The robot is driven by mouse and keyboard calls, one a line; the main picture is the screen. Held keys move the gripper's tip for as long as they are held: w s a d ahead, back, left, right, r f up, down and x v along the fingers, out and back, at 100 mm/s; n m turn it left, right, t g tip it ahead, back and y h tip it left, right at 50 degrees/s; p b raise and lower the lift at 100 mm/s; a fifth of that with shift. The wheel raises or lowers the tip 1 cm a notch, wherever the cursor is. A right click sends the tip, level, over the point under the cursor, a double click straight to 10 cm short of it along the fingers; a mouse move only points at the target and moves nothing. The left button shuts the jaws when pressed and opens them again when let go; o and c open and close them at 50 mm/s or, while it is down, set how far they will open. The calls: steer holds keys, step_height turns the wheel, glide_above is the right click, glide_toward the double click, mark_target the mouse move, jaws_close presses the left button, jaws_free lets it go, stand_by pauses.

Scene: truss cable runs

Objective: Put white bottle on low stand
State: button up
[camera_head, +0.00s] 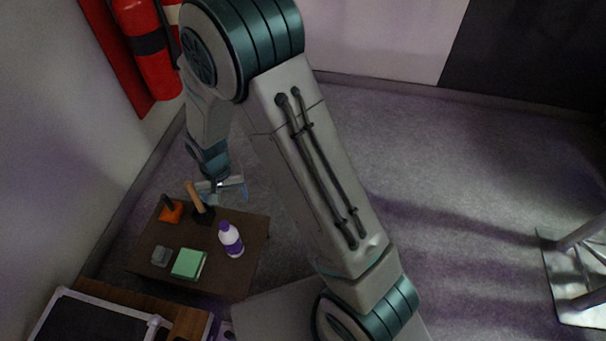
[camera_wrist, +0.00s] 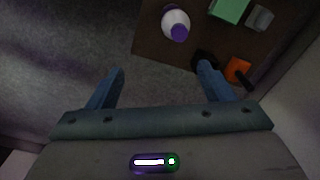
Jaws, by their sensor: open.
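The white bottle (camera_head: 231,241) with a purple cap and purple label band stands on a low brown table in the head view. In the wrist view the bottle (camera_wrist: 176,24) is seen from above, ahead of the fingers and apart from them. My gripper (camera_head: 229,189) is above the far edge of the table, partly hidden behind my wrist. In the wrist view my gripper (camera_wrist: 161,78) has its two blue fingers wide apart with nothing between them. Which surface is the low stand, I cannot tell; the low brown table (camera_head: 228,283) holds the bottle.
A green box (camera_head: 188,264), a small grey block (camera_head: 161,257), an orange item (camera_head: 171,212) and a wooden-handled tool (camera_head: 196,201) share the table. A black-topped case (camera_head: 85,325) lies at the lower left. Red fire extinguishers (camera_head: 150,50) hang on the wall.

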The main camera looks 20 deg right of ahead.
steer(key=s+d+r, duration=0.2)
steer(key=d+r, duration=0.3)
steer(key=r, duration=0.2)
steer(key=s+d+r, duration=0.3)
steer(key=d+r, duration=0.2)
steer(key=r, duration=0.1)
steer(key=s+d+r+n+t, duration=0.1)
steer(key=s+d+r, duration=0.6)
steer(key=s, duration=0.3)
steer(key=shift+n, duration=0.3)
steer(key=shift+d, duration=0.1)
